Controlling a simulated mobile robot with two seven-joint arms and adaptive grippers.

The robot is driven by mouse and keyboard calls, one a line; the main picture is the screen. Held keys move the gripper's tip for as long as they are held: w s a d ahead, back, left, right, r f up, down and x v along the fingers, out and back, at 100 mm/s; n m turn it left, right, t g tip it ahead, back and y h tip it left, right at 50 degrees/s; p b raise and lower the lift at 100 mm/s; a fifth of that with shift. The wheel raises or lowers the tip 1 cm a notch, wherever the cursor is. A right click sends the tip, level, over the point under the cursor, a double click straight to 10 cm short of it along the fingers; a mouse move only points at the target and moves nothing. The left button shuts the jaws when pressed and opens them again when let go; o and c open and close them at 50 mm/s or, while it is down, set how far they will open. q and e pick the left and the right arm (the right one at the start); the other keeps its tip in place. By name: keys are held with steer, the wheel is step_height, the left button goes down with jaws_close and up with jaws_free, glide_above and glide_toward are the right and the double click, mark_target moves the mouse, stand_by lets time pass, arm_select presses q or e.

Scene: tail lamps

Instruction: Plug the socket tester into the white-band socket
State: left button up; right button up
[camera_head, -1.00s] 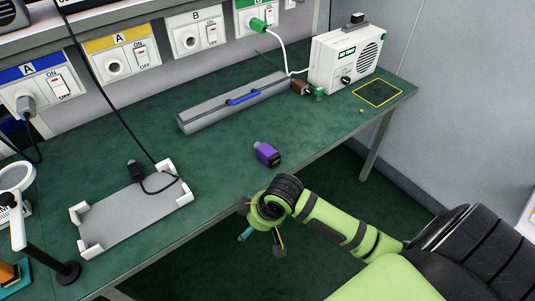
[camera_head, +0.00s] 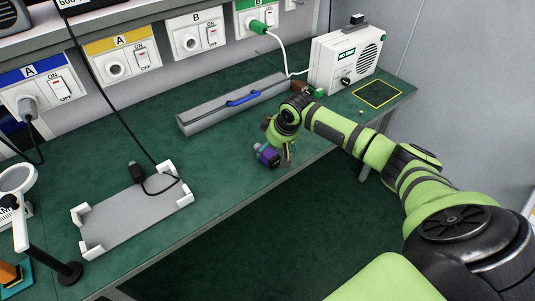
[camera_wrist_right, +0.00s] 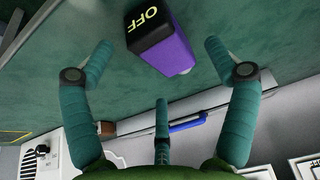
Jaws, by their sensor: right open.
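The socket tester, which I take to be the purple block (camera_head: 266,155) with a dark end, lies on the green bench near its front edge. In the right wrist view the purple block (camera_wrist_right: 178,48) shows its black end marked "OFF". The white-band socket (camera_head: 188,41), marked B, is on the back panel with a switch beside it. My right gripper (camera_head: 279,157) is just above and beside the block. In its wrist view the open fingers (camera_wrist_right: 160,70) are spread with the block between and beyond the tips; I see no contact. My left gripper is out of view.
A yellow-band socket (camera_head: 115,68), a blue-band socket with a plug (camera_head: 27,107) and a green-band socket with a green plug (camera_head: 257,26) share the panel. A grey box with a blue handle (camera_head: 240,98), a radio (camera_head: 345,60) and a grey tray (camera_head: 130,218) stand around.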

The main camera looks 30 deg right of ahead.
steer(key=shift+x, duration=0.95)
steer(key=shift+c, duration=0.4)
steer(key=shift+r, duration=0.1)
steer(key=c, duration=1.2)
steer(key=shift+c, duration=0.2)
steer(key=shift+r, duration=0.1)
step_height(320, 180, up, 4)
steer(key=shift+d+r+b, duration=0.1)
steer(key=shift+d+b, duration=0.05)
steer(key=shift+b, duration=0.2)
steer(key=s+d+r+b, duration=0.1)
steer(key=s+d+r, duration=0.5)
steer(key=d, duration=0.3)
steer(key=shift+s+r+b, duration=0.3)
steer(key=shift+b, duration=0.05)
